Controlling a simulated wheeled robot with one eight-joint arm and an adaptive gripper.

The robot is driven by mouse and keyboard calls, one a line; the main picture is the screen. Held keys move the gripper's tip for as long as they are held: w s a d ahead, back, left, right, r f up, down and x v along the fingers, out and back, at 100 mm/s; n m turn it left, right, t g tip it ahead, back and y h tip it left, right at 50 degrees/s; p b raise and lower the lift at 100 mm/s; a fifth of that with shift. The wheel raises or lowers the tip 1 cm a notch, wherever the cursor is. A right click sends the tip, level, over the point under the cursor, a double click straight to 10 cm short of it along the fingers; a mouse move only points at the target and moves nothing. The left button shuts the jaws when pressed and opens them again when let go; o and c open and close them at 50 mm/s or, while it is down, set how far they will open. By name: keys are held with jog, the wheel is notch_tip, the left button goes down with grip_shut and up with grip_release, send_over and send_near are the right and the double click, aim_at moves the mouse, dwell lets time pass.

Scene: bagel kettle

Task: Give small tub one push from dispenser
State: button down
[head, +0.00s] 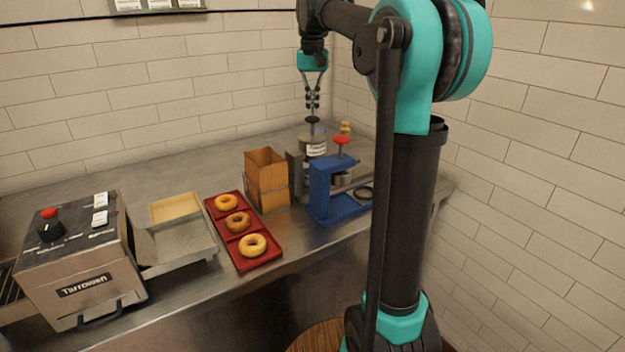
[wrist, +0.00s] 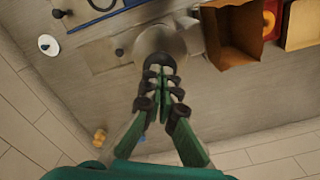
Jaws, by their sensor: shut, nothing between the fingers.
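The dispenser (head: 316,149) is a metal cylinder with a label and a black-topped plunger, at the back of the counter. Its round metal top shows in the wrist view (wrist: 160,38), partly covered by my fingers. My gripper (head: 312,108) points down just above the plunger, shut and empty. Its closed fingertips show in the wrist view (wrist: 160,72). I cannot tell whether they touch the plunger. A small grey cup-like thing (head: 342,179), perhaps the small tub, shows by the blue frame. I cannot identify it for certain.
A blue frame with a red knob (head: 322,193) stands in front of the dispenser. A brown open box (head: 266,180) is to its left. A red tray (head: 247,264) holds three bagels. A metal machine (head: 80,258) stands far left. A tiled wall closes the back.

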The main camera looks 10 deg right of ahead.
aim_at(312, 117)
jog(key=shift+f, duration=1.9)
jog(key=shift+r, duration=2.5)
jog(key=shift+r, duration=0.1)
jog(key=shift+r, duration=2.9)
